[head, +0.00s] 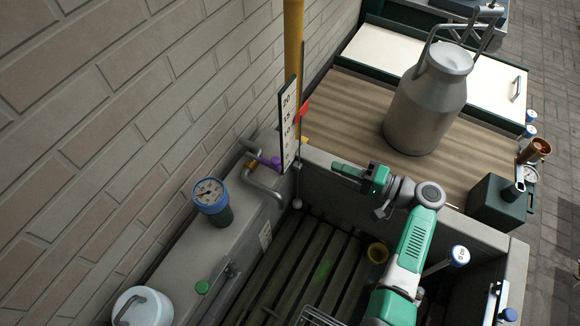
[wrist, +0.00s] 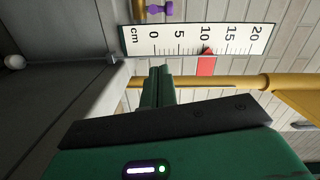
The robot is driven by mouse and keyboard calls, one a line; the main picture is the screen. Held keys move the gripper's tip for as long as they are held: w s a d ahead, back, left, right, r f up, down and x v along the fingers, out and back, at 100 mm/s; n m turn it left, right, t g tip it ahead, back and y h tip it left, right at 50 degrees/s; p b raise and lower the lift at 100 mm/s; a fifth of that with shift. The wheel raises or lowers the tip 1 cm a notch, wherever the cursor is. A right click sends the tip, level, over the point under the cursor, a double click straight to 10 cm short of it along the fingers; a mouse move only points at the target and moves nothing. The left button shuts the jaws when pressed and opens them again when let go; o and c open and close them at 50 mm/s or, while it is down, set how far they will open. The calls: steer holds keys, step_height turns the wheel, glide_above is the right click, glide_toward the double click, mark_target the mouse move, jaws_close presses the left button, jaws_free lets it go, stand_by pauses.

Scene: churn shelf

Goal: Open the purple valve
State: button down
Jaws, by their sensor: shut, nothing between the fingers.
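The purple valve (head: 271,162) is a small handle on the pipework at the brick wall, just left of the white cm scale board (head: 288,124) in the head view. In the wrist view the purple valve (wrist: 163,9) shows at the top edge, partly cut off, beside a brass fitting (wrist: 140,12). My gripper (head: 338,166) is right of the valve and the scale, apart from both. Its fingers are together and empty. In the wrist view my gripper (wrist: 158,72) points towards the scale's lower edge.
A yellow pipe (head: 293,40) rises behind the scale, with a red pointer (head: 302,110). A grey bent pipe (head: 265,186) and blue gauge (head: 210,194) are left of my gripper. A metal churn (head: 426,105) stands on the wooden top. A slatted trough (head: 300,265) lies below.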

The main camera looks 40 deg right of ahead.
mark_target(284, 159)
steer(key=x, duration=1)
steer(key=shift+w+a+r, duration=0.1)
steer(key=shift+a, duration=0.25)
steer(key=shift+s+a+f, duration=0.15)
steer(key=shift+a, duration=0.45)
steer(key=shift+s+a+f, duration=0.1)
steer(key=shift+a, duration=0.55)
steer(key=shift+a+f, duration=0.1)
steer(key=shift+a, duration=0.3)
